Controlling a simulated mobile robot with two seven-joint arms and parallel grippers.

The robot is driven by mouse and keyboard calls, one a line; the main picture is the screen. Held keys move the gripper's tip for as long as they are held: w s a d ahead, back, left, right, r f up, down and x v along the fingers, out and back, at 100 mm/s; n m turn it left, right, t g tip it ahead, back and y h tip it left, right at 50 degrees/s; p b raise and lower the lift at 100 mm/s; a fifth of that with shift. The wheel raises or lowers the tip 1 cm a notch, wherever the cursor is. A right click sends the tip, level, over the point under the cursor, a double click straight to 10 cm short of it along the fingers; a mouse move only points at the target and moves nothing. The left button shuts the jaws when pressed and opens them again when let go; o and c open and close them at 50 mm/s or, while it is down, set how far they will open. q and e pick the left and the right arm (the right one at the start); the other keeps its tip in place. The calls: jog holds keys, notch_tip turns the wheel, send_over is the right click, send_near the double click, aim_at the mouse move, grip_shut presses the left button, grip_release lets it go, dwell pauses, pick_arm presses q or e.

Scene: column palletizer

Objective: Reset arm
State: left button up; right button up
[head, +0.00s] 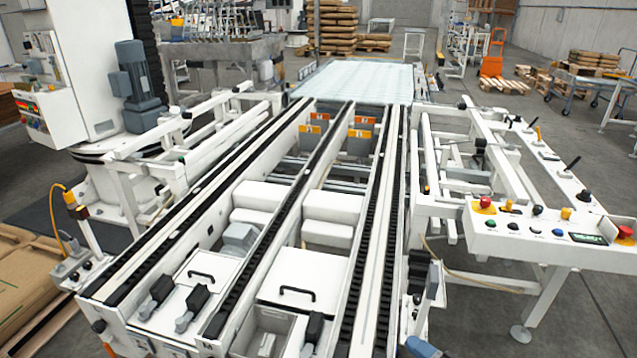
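Neither of my grippers shows in the head view, and I cannot see my arms clearly. The palletizer's conveyor (305,250) runs from the near edge away from me, with several dark chain tracks along white rails. A pale, flat sheet-like surface (355,82) lies at its far end. A control panel (545,235) with red buttons, small knobs and levers stands at the right.
A white machine cabinet with a grey motor (138,88) stands at the left. Brown stacked goods (25,280) lie at the lower left. An orange cart (492,65) and loaded pallets (595,65) stand at the back right. Grey floor (595,140) is open at the right.

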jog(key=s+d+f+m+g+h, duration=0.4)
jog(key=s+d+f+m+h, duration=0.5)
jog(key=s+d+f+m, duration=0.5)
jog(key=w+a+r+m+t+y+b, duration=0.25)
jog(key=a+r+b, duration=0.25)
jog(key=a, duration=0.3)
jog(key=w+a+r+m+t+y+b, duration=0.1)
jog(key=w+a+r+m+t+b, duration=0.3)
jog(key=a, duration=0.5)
pick_arm(q)
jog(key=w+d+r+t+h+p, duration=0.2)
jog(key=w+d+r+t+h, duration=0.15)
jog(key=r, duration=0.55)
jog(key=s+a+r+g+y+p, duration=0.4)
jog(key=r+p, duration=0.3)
jog(key=p, duration=2.4)
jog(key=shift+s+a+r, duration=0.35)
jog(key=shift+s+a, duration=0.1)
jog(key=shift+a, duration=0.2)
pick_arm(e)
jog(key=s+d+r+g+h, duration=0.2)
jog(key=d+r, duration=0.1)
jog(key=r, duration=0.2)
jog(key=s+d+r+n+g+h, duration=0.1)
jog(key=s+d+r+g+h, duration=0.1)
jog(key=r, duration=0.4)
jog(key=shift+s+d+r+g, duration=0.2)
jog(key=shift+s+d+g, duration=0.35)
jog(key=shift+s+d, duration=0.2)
